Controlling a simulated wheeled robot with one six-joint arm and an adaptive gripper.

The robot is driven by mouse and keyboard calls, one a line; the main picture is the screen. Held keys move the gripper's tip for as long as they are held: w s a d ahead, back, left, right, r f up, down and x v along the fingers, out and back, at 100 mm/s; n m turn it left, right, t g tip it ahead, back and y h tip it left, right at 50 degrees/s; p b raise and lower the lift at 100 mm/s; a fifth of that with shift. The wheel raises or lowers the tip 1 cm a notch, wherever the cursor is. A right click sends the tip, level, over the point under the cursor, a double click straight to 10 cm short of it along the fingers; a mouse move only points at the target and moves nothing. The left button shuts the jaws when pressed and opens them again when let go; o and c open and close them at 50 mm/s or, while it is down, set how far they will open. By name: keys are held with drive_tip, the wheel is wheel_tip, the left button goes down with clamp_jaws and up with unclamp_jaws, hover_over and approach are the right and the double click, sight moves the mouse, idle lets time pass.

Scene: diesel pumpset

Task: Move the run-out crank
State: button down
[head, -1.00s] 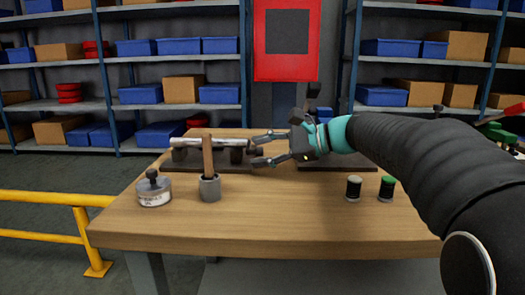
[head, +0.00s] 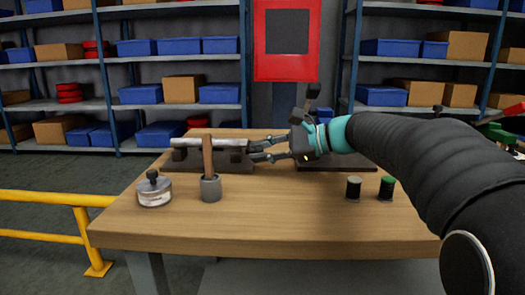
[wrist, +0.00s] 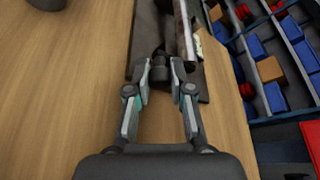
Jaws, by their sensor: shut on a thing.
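A silvery shaft (head: 212,143) lies across dark supports on a dark base plate (head: 190,166) at the back left of the workbench. It also shows in the wrist view (wrist: 187,30). My gripper (head: 256,151) reaches in from the right to the shaft's right end. In the wrist view my gripper (wrist: 160,74) has its fingers on either side of a small dark part, the run-out crank (wrist: 158,64), and is shut on it. The fingers hide part of the crank, and in the head view it is too small to make out.
A wooden handle (head: 208,155) stands in a grey cup (head: 210,188) in front of the shaft. A round labelled tin (head: 154,190) is at left. Two small dark cylinders (head: 353,188) (head: 387,188) stand at right. The front middle of the workbench (head: 280,215) is clear.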

drive_tip(key=shift+r, duration=0.2)
drive_tip(key=shift+w+r+m+g+p, duration=0.1)
drive_tip(key=shift+r+m+g+p, duration=0.25)
drive_tip(key=shift+m+p, duration=0.45)
drive_tip(key=shift+w+r+m+g+h, duration=0.15)
drive_tip(key=shift+r+m+g, duration=0.1)
drive_tip(key=shift+m+g, duration=0.3)
drive_tip(key=shift+w+r+m+g+h, duration=0.15)
drive_tip(key=shift+r+m+g, duration=0.2)
drive_tip(key=shift+m, duration=0.3)
drive_tip(key=shift+f, duration=0.1)
drive_tip(key=c, duration=1)
unclamp_jaws()
